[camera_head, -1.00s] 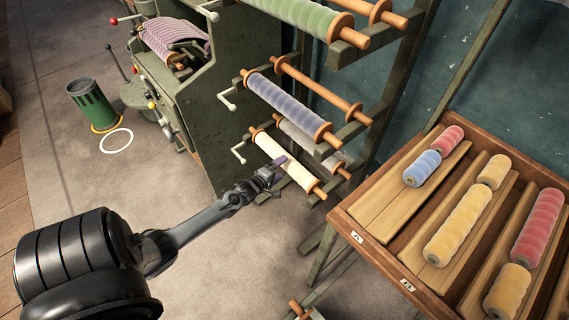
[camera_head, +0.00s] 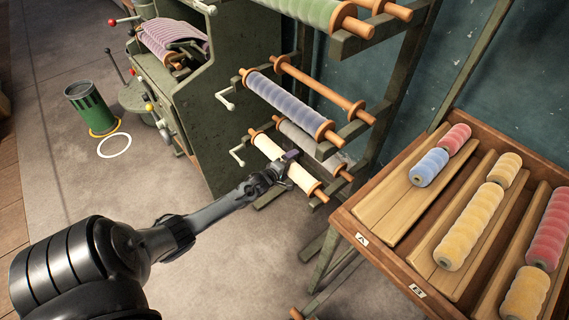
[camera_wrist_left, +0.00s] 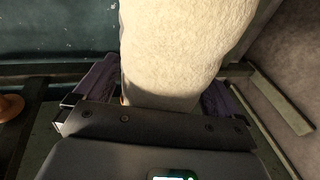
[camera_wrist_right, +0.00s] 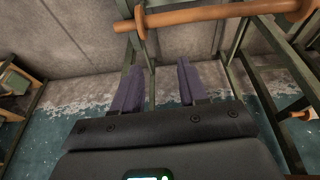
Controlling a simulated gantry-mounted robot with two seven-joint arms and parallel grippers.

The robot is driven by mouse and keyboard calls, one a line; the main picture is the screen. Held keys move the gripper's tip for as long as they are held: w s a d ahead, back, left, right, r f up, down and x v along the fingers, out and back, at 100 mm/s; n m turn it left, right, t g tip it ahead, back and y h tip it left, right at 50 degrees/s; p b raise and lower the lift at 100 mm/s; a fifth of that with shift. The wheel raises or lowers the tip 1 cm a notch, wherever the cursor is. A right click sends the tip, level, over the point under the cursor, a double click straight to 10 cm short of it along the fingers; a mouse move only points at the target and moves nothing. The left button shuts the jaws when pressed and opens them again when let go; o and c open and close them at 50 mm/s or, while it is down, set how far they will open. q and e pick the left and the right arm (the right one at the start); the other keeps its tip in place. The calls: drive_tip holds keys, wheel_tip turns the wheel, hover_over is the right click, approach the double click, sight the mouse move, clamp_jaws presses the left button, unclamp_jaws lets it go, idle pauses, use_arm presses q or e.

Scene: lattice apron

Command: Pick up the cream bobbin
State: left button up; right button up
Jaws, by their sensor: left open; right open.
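The cream bobbin (camera_head: 268,148) lies on the lower front of the rack, slanting down to the right, with orange-brown ends. My left gripper (camera_head: 286,162) is at its middle, and the near finger overlaps it in the head view. In the left wrist view the cream bobbin (camera_wrist_left: 185,45) fills the space between the two purple fingers of my open left gripper (camera_wrist_left: 160,85). I cannot tell whether the fingers touch it. My right gripper (camera_wrist_right: 155,85) is open and empty in the right wrist view, below a bare wooden spindle (camera_wrist_right: 215,15). It is not visible in the head view.
A blue-violet bobbin (camera_head: 285,102) hangs just above the cream one, with a grey bobbin (camera_head: 300,138) behind. A wooden tray (camera_head: 395,268) of coloured rolls stands at the right. A green machine (camera_head: 215,80) is behind left. The floor at left is mostly clear.

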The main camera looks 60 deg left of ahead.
use_arm(q)
drive_tip(key=shift+c, duration=0.3)
drive_tip(key=shift+r, duration=0.15)
drive_tip(key=c, duration=1.3)
drive_tip(key=shift+c, duration=0.3)
